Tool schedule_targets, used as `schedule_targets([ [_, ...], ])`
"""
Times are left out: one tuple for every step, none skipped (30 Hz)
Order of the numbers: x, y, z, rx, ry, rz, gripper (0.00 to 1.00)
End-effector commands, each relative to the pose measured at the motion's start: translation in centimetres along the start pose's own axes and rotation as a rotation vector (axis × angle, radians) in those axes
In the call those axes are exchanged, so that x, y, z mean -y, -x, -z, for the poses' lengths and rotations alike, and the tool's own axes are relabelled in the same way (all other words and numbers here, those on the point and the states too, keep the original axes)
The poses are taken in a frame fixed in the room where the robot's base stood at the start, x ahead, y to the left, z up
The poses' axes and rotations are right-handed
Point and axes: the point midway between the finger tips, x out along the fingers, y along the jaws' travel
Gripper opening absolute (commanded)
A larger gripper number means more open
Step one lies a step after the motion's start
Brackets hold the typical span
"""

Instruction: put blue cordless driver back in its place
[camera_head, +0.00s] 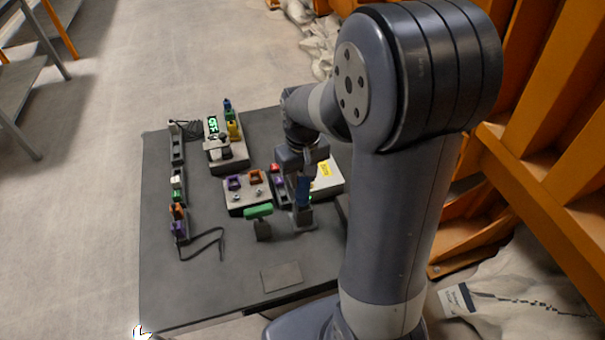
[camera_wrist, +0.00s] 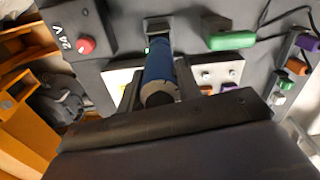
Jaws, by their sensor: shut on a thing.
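The blue cordless driver (camera_wrist: 160,68) is between the fingers of my gripper (camera_wrist: 165,92) in the wrist view. My gripper is shut on it. In the head view the blue driver (camera_head: 303,188) hangs upright under my gripper (camera_head: 303,172). Its lower end is at a dark grey holder (camera_head: 302,217) on the table. The holder also shows in the wrist view (camera_wrist: 158,26), just beyond the driver's far end. I cannot tell whether the driver is seated in it or just above it.
A green-topped tool (camera_head: 259,212) stands just left of the holder. Behind are a box with purple and orange connectors (camera_head: 247,192) and a box with a yellow label (camera_head: 326,177). A connector strip (camera_head: 178,205) with a cable lies at left. The table front (camera_head: 215,285) is mostly clear, with a flat plate (camera_head: 281,277).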

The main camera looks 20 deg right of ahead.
Motion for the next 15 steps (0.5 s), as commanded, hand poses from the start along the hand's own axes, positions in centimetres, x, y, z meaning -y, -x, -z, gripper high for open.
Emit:
schedule_targets([
  [0.0, -0.2, 0.0, -0.001, 0.0, 0.0, 0.07],
  [0.0, -0.2, 0.0, -0.002, 0.0, 0.0, 0.07],
  [0.0, -0.3, 0.0, -0.002, 0.0, 0.0, 0.07],
  [0.0, -0.4, 0.0, -0.002, 0.0, 0.0, 0.07],
  [0.0, -0.5, 0.0, -0.002, 0.0, 0.0, 0.07],
  [0.0, -0.6, 0.0, -0.002, 0.0, 0.0, 0.07],
  [0.0, -0.6, 0.0, -0.002, 0.0, 0.0, 0.07],
  [0.0, -0.7, 0.0, -0.002, 0.0, 0.0, 0.07],
  [0.0, -0.8, 0.1, -0.002, 0.0, 0.0, 0.07],
  [0.0, -0.9, 0.1, -0.002, 0.0, 0.0, 0.07],
  [0.0, -0.9, 0.0, -0.002, 0.0, 0.0, 0.07],
  [0.0, -1.0, 0.0, -0.002, 0.0, 0.0, 0.07],
  [0.0, -1.1, 0.1, -0.002, 0.0, 0.0, 0.07],
  [0.0, -1.2, 0.0, -0.002, 0.0, 0.0, 0.07],
  [0.0, -1.3, 0.0, -0.002, 0.0, 0.0, 0.07],
])
